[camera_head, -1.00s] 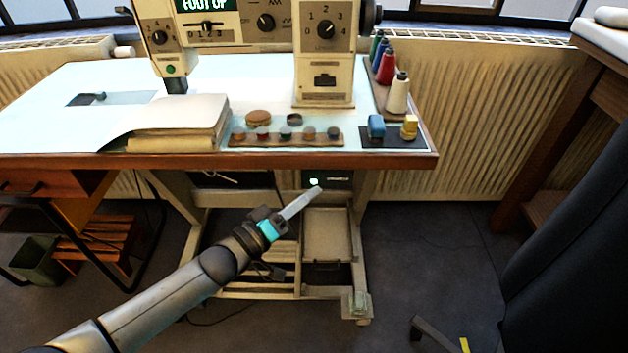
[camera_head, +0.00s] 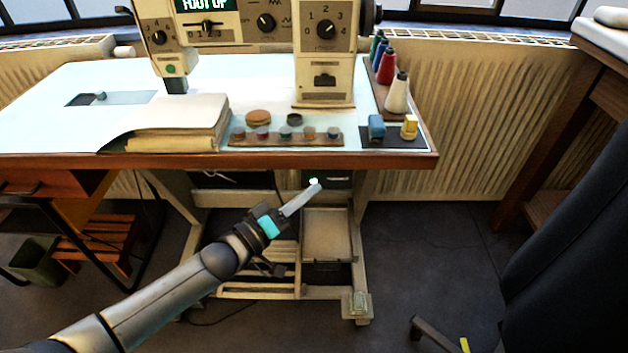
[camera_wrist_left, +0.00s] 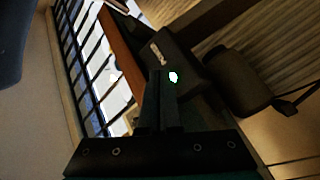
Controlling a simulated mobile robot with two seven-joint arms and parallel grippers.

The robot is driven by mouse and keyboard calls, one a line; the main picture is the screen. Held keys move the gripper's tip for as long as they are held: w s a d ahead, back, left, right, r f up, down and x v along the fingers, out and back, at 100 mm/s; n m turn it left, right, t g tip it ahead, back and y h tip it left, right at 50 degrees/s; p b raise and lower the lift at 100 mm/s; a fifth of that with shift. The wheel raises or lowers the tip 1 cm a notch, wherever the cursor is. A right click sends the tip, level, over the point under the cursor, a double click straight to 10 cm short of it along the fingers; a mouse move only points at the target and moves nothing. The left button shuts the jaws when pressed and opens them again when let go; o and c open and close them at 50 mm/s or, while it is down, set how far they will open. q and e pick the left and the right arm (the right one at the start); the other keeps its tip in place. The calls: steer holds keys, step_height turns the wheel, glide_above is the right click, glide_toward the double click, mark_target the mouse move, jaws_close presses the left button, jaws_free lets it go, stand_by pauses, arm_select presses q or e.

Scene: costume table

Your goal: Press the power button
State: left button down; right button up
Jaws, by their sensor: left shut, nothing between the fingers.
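The power button glows green-white on a dark box (camera_head: 340,180) under the front edge of the sewing table. In the head view only its glow (camera_head: 313,182) shows at the tip of my left gripper (camera_head: 314,185). The left gripper is shut and empty, its fingers pointing up and right at the button. In the left wrist view the lit button (camera_wrist_left: 173,77) sits just right of the fingertips (camera_wrist_left: 162,74), on the dark box (camera_wrist_left: 178,58). I cannot tell whether the fingertips touch it. My right gripper is not in view.
The table's wooden front edge (camera_head: 270,161) runs just above the gripper. The sewing machine (camera_head: 323,60), a fabric stack (camera_head: 185,115) and thread spools (camera_head: 386,67) stand on top. A metal stand frame (camera_head: 356,260) is below. A dark chair (camera_head: 570,240) is at right.

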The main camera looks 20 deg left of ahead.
arm_select(q)
steer(key=shift+w+a, duration=0.15)
steer(key=shift+w, duration=0.4)
stand_by(0.7)
steer(key=shift+s, duration=0.1)
steer(key=shift+s+d+p, duration=0.25)
steer(key=shift+s+p, duration=0.35)
steer(key=shift+s, duration=0.15)
steer(key=shift+s, duration=0.1)
steer(key=s+p, duration=0.1)
steer(key=s, duration=0.1)
steer(key=s+d+p, duration=0.1)
steer(key=s+p, duration=0.1)
steer(key=s, duration=0.1)
steer(key=shift+s+d+p, duration=0.3)
steer(key=shift+d+p, duration=0.05)
steer(key=shift+p, duration=0.05)
